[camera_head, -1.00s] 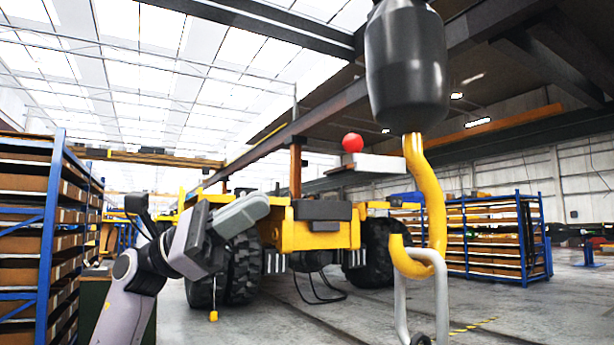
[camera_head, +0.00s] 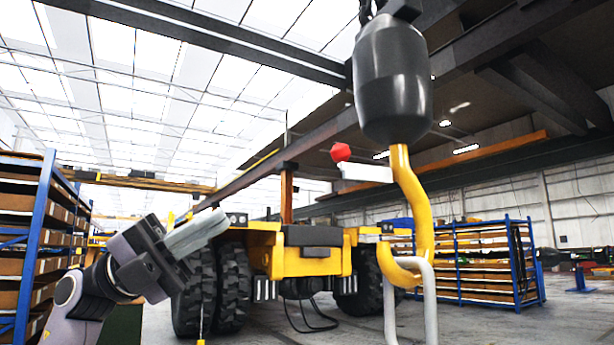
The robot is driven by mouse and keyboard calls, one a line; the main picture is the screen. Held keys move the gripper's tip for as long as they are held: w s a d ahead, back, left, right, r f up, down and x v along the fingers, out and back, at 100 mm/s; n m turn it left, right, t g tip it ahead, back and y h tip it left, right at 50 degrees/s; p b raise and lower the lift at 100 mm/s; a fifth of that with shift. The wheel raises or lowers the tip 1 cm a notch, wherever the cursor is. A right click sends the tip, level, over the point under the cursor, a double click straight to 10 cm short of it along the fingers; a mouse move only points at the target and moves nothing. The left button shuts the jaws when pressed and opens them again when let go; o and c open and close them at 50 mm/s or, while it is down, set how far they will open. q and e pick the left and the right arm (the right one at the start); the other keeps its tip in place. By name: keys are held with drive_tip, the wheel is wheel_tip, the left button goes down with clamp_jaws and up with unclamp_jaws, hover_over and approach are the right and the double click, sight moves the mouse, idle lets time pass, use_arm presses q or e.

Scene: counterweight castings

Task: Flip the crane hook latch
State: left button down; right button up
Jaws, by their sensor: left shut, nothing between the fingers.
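The yellow crane hook (camera_head: 418,205) hangs at the right of centre below a dark rounded hook block (camera_head: 393,85). A pale flat bar (camera_head: 367,173) reaches left from near the hook's shank. It looks like the latch, and a red knob (camera_head: 341,152) sits above its left end. Whether the bar joins the hook is unclear. A grey metal loop (camera_head: 429,300) passes through the hook's bowl. My left gripper (camera_head: 213,228) is shut and empty at the lower left, pointing up and right. It is well apart from the hook, knob and bar. My right gripper is not in view.
A large yellow vehicle (camera_head: 312,262) with black tyres stands behind, between my left gripper and the hook. Blue shelving (camera_head: 38,245) stands at the left edge, and another rack (camera_head: 515,262) at the right. Open air lies between my gripper and the knob.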

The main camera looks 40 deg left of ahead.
use_arm(q)
drive_tip(key=w+d+r+n+p, duration=0.1)
drive_tip(key=w+d+r+p, duration=0.1)
drive_tip(key=d, duration=0.3)
drive_tip(key=w+d+r+n+p, duration=0.1)
drive_tip(key=w+d+r+p, duration=0.2)
drive_tip(key=d, duration=0.3)
drive_tip(key=shift+d+r+p, duration=0.2)
drive_tip(key=shift+r+p, duration=0.1)
drive_tip(key=shift+r, duration=0.3)
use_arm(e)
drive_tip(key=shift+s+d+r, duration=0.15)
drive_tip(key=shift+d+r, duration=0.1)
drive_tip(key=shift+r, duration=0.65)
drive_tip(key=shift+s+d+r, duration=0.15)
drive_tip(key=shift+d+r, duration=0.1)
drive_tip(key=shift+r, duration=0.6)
use_arm(q)
drive_tip(key=shift+r+p, duration=0.2)
drive_tip(key=shift+p, duration=0.25)
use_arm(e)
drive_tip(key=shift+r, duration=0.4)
use_arm(q)
drive_tip(key=shift+r+n+y+p, duration=0.15)
drive_tip(key=shift+n+y+p, duration=0.15)
drive_tip(key=shift+n+y, duration=0.1)
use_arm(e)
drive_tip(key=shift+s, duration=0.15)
